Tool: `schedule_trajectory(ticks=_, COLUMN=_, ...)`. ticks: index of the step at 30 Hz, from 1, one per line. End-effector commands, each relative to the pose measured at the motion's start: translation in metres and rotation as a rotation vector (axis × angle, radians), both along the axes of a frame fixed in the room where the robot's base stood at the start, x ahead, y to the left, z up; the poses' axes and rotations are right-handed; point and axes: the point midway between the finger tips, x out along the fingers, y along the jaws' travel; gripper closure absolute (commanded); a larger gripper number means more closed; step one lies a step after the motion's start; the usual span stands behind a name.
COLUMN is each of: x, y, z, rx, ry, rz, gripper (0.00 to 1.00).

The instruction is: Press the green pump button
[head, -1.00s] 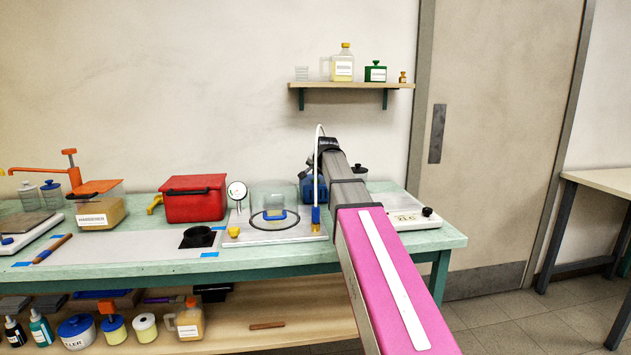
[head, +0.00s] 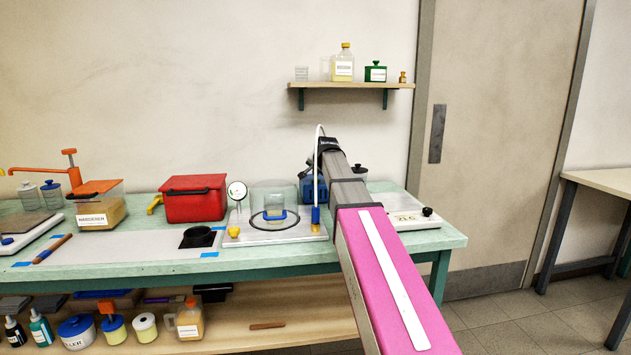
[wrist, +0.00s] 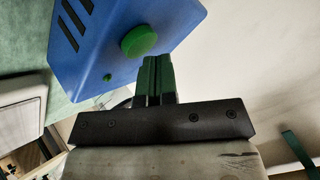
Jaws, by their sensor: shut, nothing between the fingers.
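The pump is a blue box (wrist: 95,45) in the wrist view, with dark slots and a large round green button (wrist: 139,41) on its face. A small green dot (wrist: 107,77) sits near its edge. My gripper (wrist: 158,62) is shut and empty, its green fingers pointing up beside the button. The fingertips are just right of and below the button in the picture; I cannot tell whether they touch the pump. In the head view the blue pump (head: 308,190) stands at the back of the bench, partly hidden by my arm, and its button and my fingers are hidden.
A clear chamber on a white plate (head: 285,236) with a gauge (head: 237,191) and a white hose (head: 316,160) stands left of my arm. A scale (head: 405,219) is to the right. A shelf (head: 350,86) with bottles hangs above. A red toolbox (head: 194,201) is further left.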

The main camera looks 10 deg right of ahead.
Motion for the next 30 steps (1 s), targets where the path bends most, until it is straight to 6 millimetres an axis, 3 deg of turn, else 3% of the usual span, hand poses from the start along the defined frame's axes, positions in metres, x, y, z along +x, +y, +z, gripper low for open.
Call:
schedule_trajectory(ticks=11, x=0.000, y=0.000, z=0.006, rx=0.000, ry=0.000, rz=0.000, gripper=1.00)
schedule_trajectory(ticks=30, x=0.001, y=0.000, z=0.058, rx=0.000, ry=-0.001, rz=-0.001, gripper=1.00)
